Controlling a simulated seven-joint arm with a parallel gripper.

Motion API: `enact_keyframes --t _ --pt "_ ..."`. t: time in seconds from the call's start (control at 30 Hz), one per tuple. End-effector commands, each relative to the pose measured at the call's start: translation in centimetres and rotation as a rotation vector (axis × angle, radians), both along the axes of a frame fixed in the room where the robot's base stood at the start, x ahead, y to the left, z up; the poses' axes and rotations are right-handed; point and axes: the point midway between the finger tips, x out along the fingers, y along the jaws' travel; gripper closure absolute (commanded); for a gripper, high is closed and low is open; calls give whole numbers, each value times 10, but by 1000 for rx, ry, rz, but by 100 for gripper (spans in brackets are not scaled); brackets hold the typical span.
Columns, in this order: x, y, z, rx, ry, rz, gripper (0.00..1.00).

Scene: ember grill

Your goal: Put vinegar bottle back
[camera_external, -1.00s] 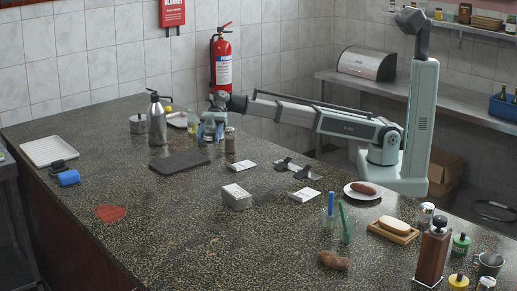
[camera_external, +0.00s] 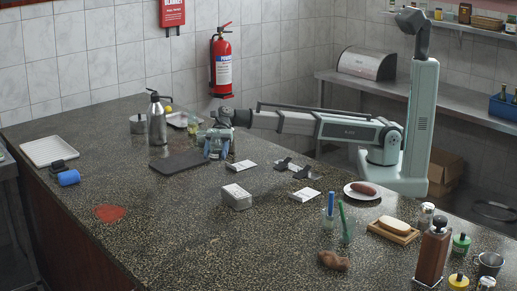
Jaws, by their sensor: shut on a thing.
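My gripper (camera_external: 216,149) is low over the counter, just beyond the right end of the dark board. Its blue fingers point down and are shut on a small bottle, which I take for the vinegar bottle. The fingers and wrist hide most of this bottle, so its label and base cannot be made out. Whether its base touches the counter cannot be told.
Left of the gripper are a dark board (camera_external: 179,162) and a metal spray flask (camera_external: 156,122). A grey box (camera_external: 237,197) and white cards (camera_external: 242,165) lie in front. The counter's left middle is mostly clear.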

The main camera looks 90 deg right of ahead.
Motion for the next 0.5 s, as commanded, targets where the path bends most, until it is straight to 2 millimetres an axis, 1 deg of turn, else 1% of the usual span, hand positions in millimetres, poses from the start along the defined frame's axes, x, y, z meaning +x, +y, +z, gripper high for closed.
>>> enact_keyframes --t 0.17,0.4,0.5 --pt "0 0 -19 0 2 -1 80" --pt "0 0 -54 1 2 0 80" --pt "0 0 -60 1 2 -1 80"
